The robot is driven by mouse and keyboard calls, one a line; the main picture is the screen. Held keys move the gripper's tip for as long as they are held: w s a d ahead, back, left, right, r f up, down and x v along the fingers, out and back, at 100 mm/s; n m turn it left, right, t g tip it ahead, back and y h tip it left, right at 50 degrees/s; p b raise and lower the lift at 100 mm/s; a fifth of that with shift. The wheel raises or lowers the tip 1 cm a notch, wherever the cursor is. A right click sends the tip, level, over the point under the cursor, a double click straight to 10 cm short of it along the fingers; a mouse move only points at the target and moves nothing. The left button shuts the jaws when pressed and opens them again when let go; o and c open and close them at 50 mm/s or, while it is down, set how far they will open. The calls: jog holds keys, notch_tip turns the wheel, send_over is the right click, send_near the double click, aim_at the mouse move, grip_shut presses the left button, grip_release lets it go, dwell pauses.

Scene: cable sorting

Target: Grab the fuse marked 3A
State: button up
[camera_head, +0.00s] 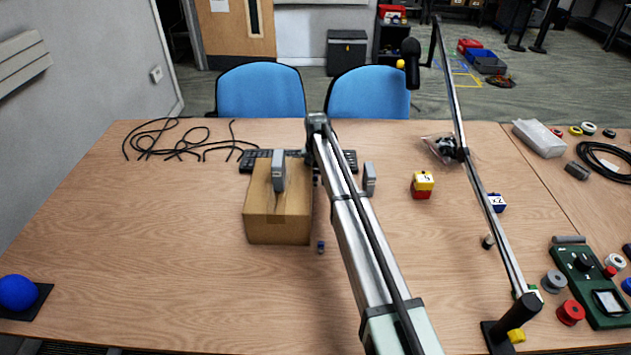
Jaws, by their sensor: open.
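No marking 3A can be read anywhere. A small dark-blue piece (321,246) lies on the table just right of a cardboard box (275,232); it is too small to identify as the fuse. Another tiny piece shows beside the box's upper right edge, partly hidden by my arm. My gripper (323,179) is open, its two grey fingers wide apart on either side of the arm. The left finger appears in front of or over the box, and the right finger is over bare table. I see nothing between the fingers that is held.
A dark keyboard-like bar lies behind the box. Black cables (165,142) lie at back left. A green panel (577,275) is at far right. The left-centre table is clear.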

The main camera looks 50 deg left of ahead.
grip_shut()
dwell(0.4)
